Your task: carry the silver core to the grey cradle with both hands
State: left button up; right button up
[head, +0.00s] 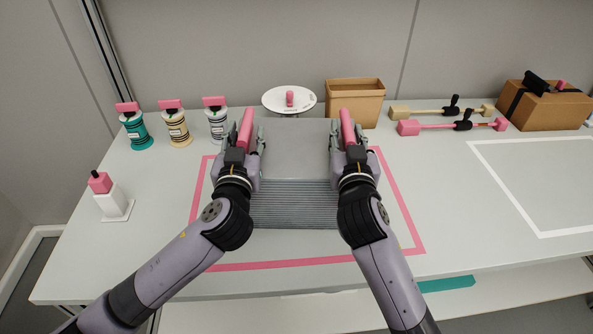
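The silver core appears to be the grey block (292,207) with a ribbed front and a smooth top, inside a pink outline on the table. A pink bar (246,130) stands at its left side and another pink bar (347,126) at its right side. My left gripper (246,140) is around the left bar, and my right gripper (349,138) is around the right bar. One finger shows on each side of each bar; whether they press on it cannot be told. I cannot make out a grey cradle with certainty.
Behind the core stand a white round plate (273,99) and a cardboard box (355,102). Pink-topped jars (176,126) and a white bottle (113,202) are at left. Long-handled tools (440,126) and a strapped box (548,110) are at right. A white-outlined area (540,180) is clear.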

pick_arm(q)
jog(key=shift+w, duration=0.5)
pick_arm(e)
jog(key=shift+w, duration=0.5)
pick_arm(q)
jog(key=shift+c, duration=0.5)
pick_arm(e)
jog(key=shift+c, duration=0.4)
pick_arm(q)
jog(key=c, duration=0.7)
pick_arm(e)
grip_shut()
pick_arm(q)
grip_shut()
jog(key=shift+r, duration=0.25)
pick_arm(e)
jog(key=shift+r, duration=0.25)
